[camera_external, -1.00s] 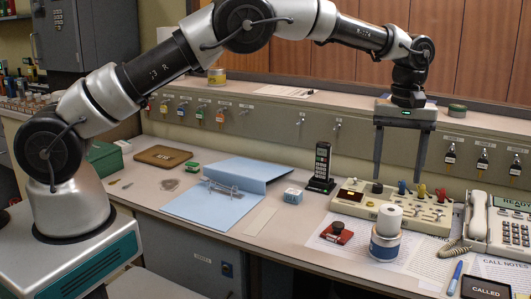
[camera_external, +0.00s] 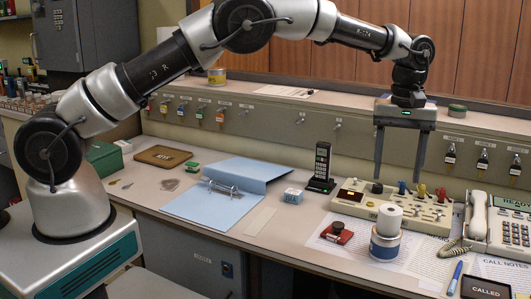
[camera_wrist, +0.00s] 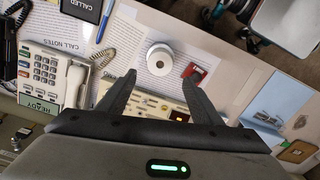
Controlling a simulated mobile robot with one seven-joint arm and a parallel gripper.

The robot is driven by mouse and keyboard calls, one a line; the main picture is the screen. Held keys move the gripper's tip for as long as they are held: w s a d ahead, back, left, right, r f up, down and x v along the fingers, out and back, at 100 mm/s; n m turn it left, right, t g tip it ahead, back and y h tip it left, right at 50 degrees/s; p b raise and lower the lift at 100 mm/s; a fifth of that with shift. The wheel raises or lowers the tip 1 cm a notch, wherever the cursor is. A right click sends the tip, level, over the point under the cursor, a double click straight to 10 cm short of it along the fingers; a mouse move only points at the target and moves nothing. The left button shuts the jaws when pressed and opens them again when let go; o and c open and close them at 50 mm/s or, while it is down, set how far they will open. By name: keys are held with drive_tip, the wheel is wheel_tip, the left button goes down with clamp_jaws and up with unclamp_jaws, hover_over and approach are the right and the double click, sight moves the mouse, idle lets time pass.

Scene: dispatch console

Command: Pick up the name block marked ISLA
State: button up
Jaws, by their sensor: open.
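My gripper (camera_external: 398,174) is open and empty, its fingers pointing down above the switch panel at the right of the desk. In the wrist view its two fingertips (camera_wrist: 160,76) are spread wide with nothing between them. A small pale blue and white block (camera_external: 292,196) sits on the desk between the blue folder and the black handset, left of my gripper. A green and white block (camera_external: 192,167) lies farther left, near the brown tray. The lettering on both blocks is too small to read, so I cannot tell which is marked ISLA.
A switch panel (camera_external: 385,208) with coloured levers stands below my gripper. A paper roll on a can (camera_external: 386,237), a red stamp (camera_external: 337,232) and a white telephone (camera_external: 479,221) are nearby. The black handset (camera_external: 321,166) stands upright. The blue folder (camera_external: 219,198) lies open with raised rings.

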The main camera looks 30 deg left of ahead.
drive_tip(key=m+b, duration=0.3)
drive_tip(key=b, duration=0.1)
hover_over(294, 191)
wheel_tip(294, 191, down, 3)
wheel_tip(294, 191, down, 11)
drive_tip(key=shift+w+a+r+b, duration=0.1)
drive_tip(key=shift+r+b, duration=0.05)
drive_tip(key=shift+b, duration=0.85)
drive_tip(key=shift+f+b, duration=0.5)
drive_tip(key=shift+f, duration=2.45)
drive_tip(key=shift+c, duration=0.4)
drive_tip(key=c, duration=1.1)
